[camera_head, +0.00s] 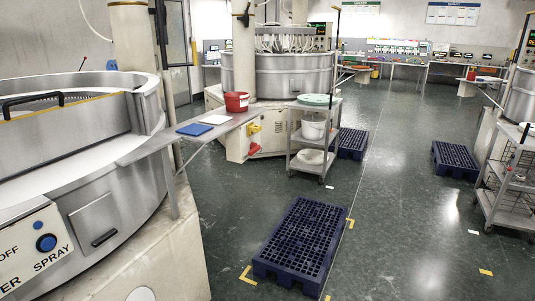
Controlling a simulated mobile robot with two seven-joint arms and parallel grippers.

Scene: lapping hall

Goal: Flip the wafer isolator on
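Neither of my grippers shows in the head view. I cannot pick out a switch clearly labelled as the wafer isolator. A white control panel (32,250) sits on the near machine at the lower left, cut by the picture edge. It reads "OFF", "SPRAY" and a cut-off word ending in "ER". A large blue knob (46,243) sits above "SPRAY", with a smaller blue button (38,226) above it. Whatever lies left of "ER" is out of view.
The near lapping machine (100,222) fills the left side. A grey shelf (190,139) juts from it, bearing a red bucket (236,102). A blue pallet (300,240) lies on the floor ahead. A grey cart (315,165) stands beyond. The floor (395,220) right of the pallet is clear.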

